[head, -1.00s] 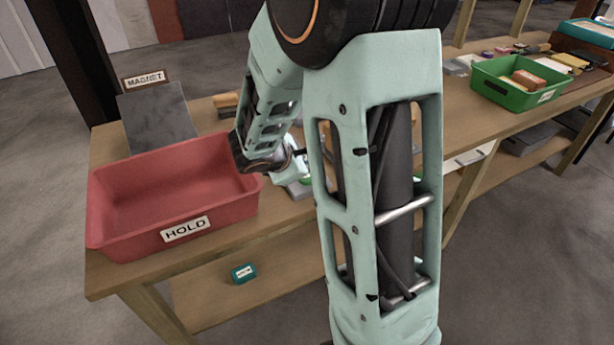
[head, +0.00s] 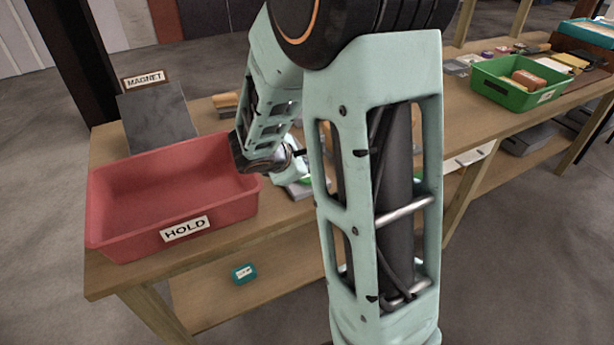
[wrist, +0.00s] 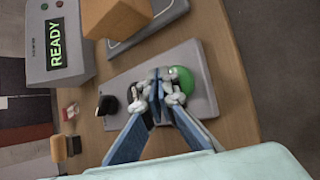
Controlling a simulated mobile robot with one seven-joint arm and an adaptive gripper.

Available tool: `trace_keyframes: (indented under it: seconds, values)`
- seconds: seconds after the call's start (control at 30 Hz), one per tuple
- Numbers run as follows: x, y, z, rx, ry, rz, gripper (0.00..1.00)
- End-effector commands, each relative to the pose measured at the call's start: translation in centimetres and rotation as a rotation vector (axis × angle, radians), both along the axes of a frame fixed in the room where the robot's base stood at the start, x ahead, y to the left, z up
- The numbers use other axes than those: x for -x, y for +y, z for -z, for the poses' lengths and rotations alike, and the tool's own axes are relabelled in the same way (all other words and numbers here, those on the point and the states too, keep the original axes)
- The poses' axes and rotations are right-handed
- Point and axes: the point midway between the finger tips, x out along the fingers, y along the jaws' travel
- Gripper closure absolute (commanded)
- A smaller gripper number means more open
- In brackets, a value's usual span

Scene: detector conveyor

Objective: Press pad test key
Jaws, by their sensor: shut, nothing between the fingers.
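In the wrist view, a round green key (wrist: 183,80) sits on a flat grey pad (wrist: 203,92). My gripper (wrist: 158,92) is shut and empty, its fingertips over the pad and overlapping the left side of the green key. I cannot tell whether they touch it. In the head view my arm hides most of the pad, with only a green sliver (head: 306,180) and a grey edge showing beside my wrist. A black knob (wrist: 107,105) stands at the pad's left end.
A grey box (wrist: 58,45) with a READY display stands beside the pad, and a brown block (wrist: 115,16) is close by. A red HOLD bin (head: 170,229) is left of my wrist. A green bin (head: 487,89) stands far right.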

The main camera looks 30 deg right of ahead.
Motion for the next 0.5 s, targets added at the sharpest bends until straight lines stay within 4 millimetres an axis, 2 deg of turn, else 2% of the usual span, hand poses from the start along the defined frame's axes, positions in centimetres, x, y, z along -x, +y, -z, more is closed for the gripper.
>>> trace_keyframes:
  seconds: [0.2,0.5]
  values:
    - [-0.04,0.01,0.77,0.0,-0.001,-0.001,1.0]
    - [-0.02,0.01,0.67,0.0,-0.001,-0.001,1.0]
